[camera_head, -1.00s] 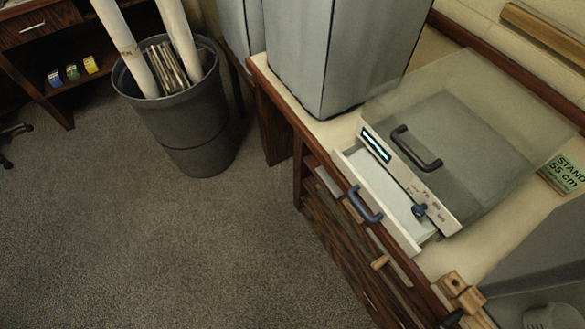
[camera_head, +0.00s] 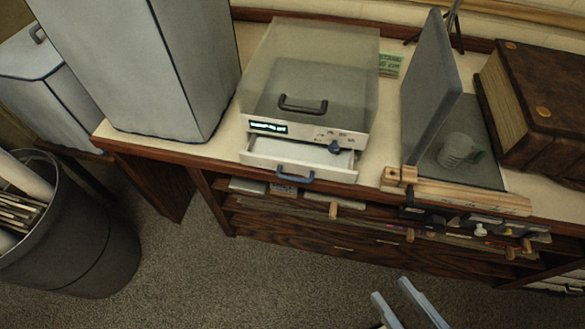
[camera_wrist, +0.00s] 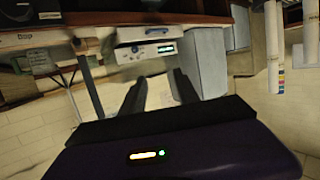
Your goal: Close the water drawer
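The water drawer (camera_head: 338,172) is a shallow white drawer with a blue bar handle (camera_head: 295,175). It stands pulled out from the front of a pale machine (camera_head: 354,139) with a lit display, a dark blue knob and a dark handle on its lid. The machine also shows, upside down, in the wrist view (camera_wrist: 146,47). My gripper (camera_head: 390,289) is at the bottom edge of the head view, in front of the counter and apart from the drawer. Its two fingers are spread with nothing between them, also in the wrist view (camera_wrist: 160,75).
A tall grey box (camera_head: 125,60) stands left of the machine. Right of it are a grey upright panel (camera_head: 428,85), a wooden rail (camera_head: 460,196) at the counter edge and a thick brown book (camera_head: 540,100). A dark bin (camera_head: 85,240) stands on the floor at left. Carpet before the counter is clear.

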